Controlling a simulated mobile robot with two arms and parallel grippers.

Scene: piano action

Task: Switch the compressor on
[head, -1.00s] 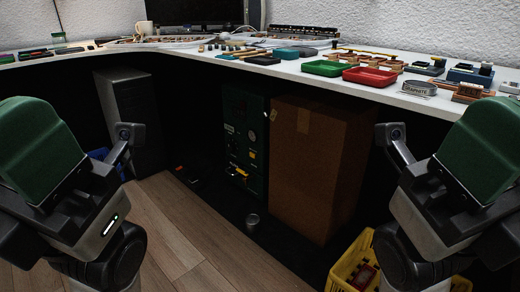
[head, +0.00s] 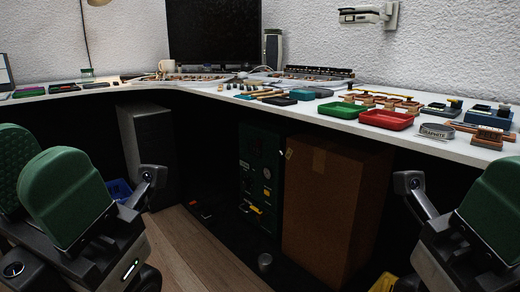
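A dark green cabinet-like unit (head: 257,172) stands in shadow under the desk; it looks like the compressor. Its front has a round gauge, small pale labels and a yellow part (head: 255,210) low down. Whether a switch is on or off is too small and dark to tell. My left gripper (head: 42,180) is at the left edge, with two green pads apart and nothing visible between them. My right gripper (head: 492,208) is at the right edge, with one green pad showing; its other finger is hidden. Both are well away from the unit.
A tall brown cardboard box (head: 330,205) stands right beside the green unit. A dark computer tower (head: 148,150) stands to its left. A small metal can (head: 265,261) is on the floor in front. The white desktop (head: 345,124) overhangs the unit and carries trays and tools.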

